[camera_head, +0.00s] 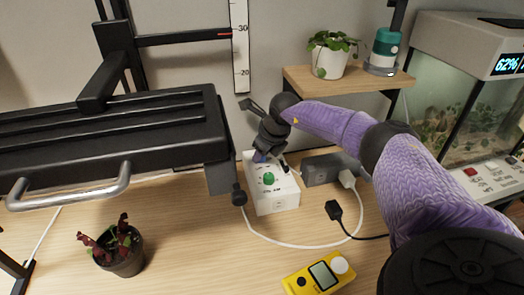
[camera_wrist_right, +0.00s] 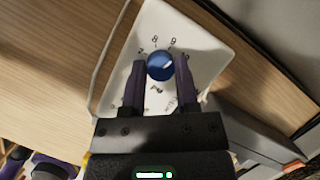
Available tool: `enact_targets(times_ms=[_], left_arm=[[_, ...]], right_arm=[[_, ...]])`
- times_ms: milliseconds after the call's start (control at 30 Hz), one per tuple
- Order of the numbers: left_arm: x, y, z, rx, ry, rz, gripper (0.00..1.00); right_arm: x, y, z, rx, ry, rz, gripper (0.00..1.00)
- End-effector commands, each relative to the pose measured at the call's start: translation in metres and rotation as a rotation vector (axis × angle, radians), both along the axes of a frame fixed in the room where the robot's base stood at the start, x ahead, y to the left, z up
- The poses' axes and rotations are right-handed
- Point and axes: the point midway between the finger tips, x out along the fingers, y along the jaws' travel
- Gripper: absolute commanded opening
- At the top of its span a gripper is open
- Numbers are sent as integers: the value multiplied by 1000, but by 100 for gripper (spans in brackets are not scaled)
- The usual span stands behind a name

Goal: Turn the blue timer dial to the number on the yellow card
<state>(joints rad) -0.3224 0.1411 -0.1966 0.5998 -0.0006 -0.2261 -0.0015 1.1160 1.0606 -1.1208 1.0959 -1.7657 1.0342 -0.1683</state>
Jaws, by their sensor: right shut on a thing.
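The white timer box (camera_head: 278,204) stands on the wooden table, with a green dial (camera_head: 269,179) on its top. The blue timer dial (camera_wrist_right: 160,66) shows in the right wrist view, with a pale pointer mark towards the upper right and printed numbers around it, among them 8 and 9. My right gripper (camera_wrist_right: 160,72) is shut on the blue dial, one finger on each side. In the head view my right gripper (camera_head: 267,157) reaches down over the box's far end and mostly hides the blue dial. I see no yellow card. My left gripper is out of view.
A grey power block (camera_head: 325,170) with a white plug sits right of the box. A yellow meter (camera_head: 320,273) lies at the front, a potted plant (camera_head: 122,258) at front left. A black rack (camera_head: 110,135) overhangs the left. A fish tank (camera_head: 450,125) stands at right.

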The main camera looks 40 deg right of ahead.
Motion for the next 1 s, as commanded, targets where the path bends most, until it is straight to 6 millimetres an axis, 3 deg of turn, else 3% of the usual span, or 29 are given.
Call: enact_targets(times_ms=[100,133,300,600,900,1000], left_arm=[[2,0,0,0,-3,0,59],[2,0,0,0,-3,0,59],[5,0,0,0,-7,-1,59],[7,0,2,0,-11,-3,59],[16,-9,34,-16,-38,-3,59],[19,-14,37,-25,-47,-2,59]], right_arm=[[-1,0,-1,-1,4,-1,0],[-1,0,-1,-1,4,-1,40],[-1,0,0,-1,3,-1,73],[-2,-1,5,-1,1,-1,73],[-29,-2,73,-2,0,-1,73],[-35,-2,86,-2,1,-2,73]])
